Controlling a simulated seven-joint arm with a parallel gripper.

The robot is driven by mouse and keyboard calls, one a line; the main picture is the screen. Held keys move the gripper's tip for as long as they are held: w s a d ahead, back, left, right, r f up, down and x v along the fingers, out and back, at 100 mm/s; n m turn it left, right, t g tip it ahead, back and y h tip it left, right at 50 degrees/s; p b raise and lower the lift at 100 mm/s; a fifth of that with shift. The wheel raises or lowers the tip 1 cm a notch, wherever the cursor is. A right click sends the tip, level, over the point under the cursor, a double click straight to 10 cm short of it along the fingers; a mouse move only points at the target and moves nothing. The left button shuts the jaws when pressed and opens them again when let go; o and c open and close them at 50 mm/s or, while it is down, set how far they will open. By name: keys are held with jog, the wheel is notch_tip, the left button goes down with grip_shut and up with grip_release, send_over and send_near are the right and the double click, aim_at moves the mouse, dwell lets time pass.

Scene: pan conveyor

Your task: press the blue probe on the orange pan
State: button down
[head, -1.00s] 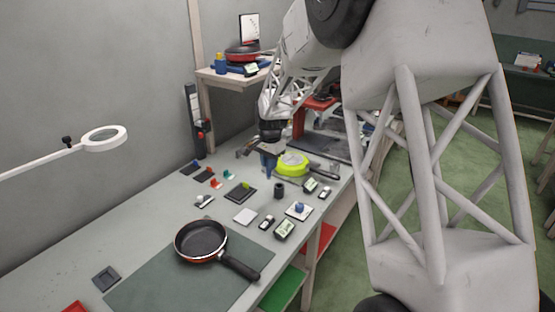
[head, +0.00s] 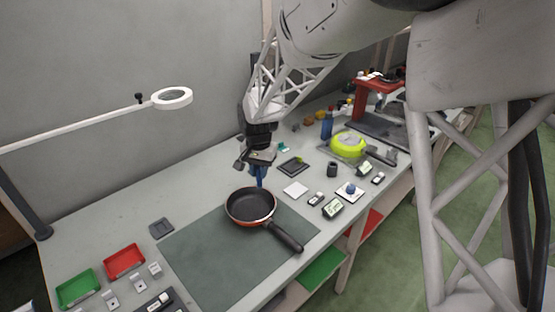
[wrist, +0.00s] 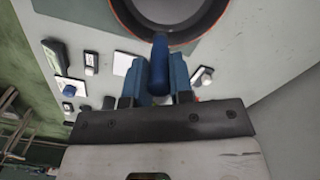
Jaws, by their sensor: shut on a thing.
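The pan (head: 240,222) with an orange-red rim and dark inside sits on the green mat, its handle pointing to the lower right. In the wrist view, part of the pan (wrist: 170,12) shows at the top. My gripper (head: 260,176) points down at the pan's far edge in the head view. In the wrist view my gripper (wrist: 160,82) is shut on the blue probe (wrist: 159,62), between its blue fingers. The probe's tip overlaps the pan's rim in that view. I cannot tell whether it touches the pan.
A yellow-green pan (head: 348,145) and a blue bottle (head: 327,126) stand farther right. Small gauges and blocks, a white square (head: 295,189) and a dark tray (head: 293,166) lie nearby. Red (head: 124,262) and green (head: 78,290) trays are front left. The mat (head: 215,265) has bare room.

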jog(key=shift+n, duration=0.6)
jog(key=shift+s+a+f, duration=0.15)
jog(key=shift+s+a, duration=1.3)
jog(key=shift+s, duration=0.15)
jog(key=shift+f, duration=0.1)
jog(key=shift+f, duration=2.9)
jog(key=shift+f, duration=0.7)
jog(key=shift+r, duration=0.2)
notch_tip(320, 180, up, 7)
dwell(0.5)
dwell(0.3)
